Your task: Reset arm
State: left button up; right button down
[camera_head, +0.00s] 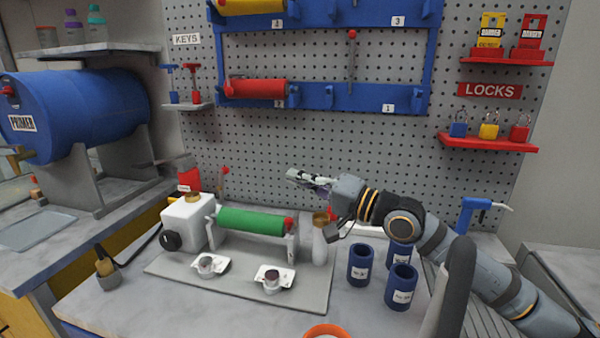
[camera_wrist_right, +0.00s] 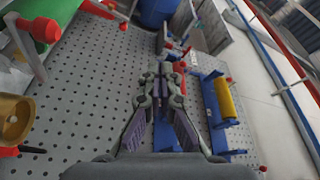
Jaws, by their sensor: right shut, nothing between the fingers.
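My right arm comes in from the lower right in the head view. Its right gripper (camera_head: 300,178) points left, in front of the grey pegboard and above the right end of the green roller (camera_head: 250,221). In the right wrist view the gripper (camera_wrist_right: 161,72) is shut with nothing between its fingers. The green roller sits in the coater on the bench; part of it also shows at the top left of the right wrist view (camera_wrist_right: 42,20). My left gripper is in neither view.
Blue cups (camera_head: 359,265) stand on the bench below my right arm. A white box (camera_head: 186,222) stands at the roller's left end. The blue rack (camera_head: 350,98) holds a red roller (camera_head: 258,89). A blue drum (camera_head: 75,112) is at left.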

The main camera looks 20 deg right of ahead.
jog(key=shift+r, duration=0.75)
jog(key=shift+r, duration=0.1)
